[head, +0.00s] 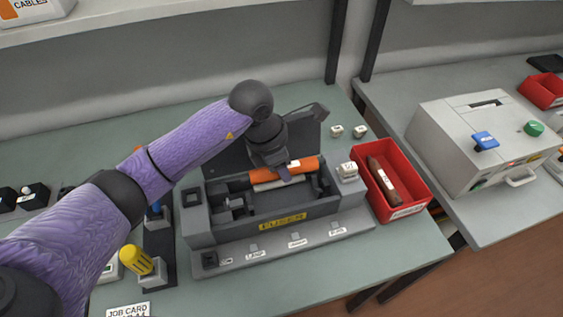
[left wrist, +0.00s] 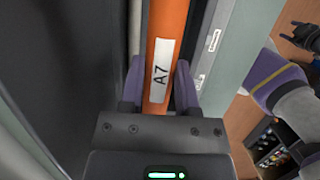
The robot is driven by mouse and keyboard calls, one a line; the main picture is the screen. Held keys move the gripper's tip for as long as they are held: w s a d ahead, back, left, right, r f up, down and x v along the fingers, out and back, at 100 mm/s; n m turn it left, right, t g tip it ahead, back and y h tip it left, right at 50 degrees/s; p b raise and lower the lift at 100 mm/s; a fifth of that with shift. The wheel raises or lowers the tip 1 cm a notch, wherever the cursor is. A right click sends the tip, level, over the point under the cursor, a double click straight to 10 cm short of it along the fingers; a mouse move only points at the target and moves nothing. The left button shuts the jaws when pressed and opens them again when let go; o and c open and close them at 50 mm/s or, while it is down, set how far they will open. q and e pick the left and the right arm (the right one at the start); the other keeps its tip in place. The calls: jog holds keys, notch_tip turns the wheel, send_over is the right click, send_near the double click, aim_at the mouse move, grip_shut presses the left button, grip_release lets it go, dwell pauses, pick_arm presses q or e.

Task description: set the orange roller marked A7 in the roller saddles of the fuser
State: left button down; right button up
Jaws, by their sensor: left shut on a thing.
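The orange roller (head: 302,167) lies lengthwise inside the fuser (head: 290,219), a grey open-topped unit with a yellow label. My left gripper (head: 284,175) is shut around the roller. In the left wrist view the roller (left wrist: 165,40) runs between the finger pads of my left gripper (left wrist: 160,88), and its white A7 label faces the camera. The roller is at or just above the fuser's trough. I cannot tell whether its ends touch the saddles; the gripper hides part of it.
A red bin (head: 405,194) holding a dark brown cartridge (head: 383,180) stands right of the fuser. The fuser's raised dark lid (head: 300,125) is behind the gripper. A yellow-handled tool (head: 136,261) stands at front left. A grey machine (head: 470,150) sits on the right table.

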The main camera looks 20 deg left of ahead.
pick_arm(q)
jog(key=b, duration=0.4)
send_over(286, 198)
jog(key=f, duration=0.5)
jog(key=shift+s+a, duration=0.3)
jog(key=shift+a, duration=0.1)
jog(key=shift+f, duration=0.15)
jog(key=shift+f, duration=0.25)
jog(key=shift+f+b, duration=0.4)
jog(key=shift+f, duration=0.1)
jog(key=shift+f+b, duration=0.6)
jog(key=shift+f, duration=0.2)
dwell(0.3)
jog(key=shift+c, duration=1.3)
grip_release()
jog(key=p+v, duration=0.2)
jog(key=v, duration=0.8)
jog(key=shift+p, duration=0.3)
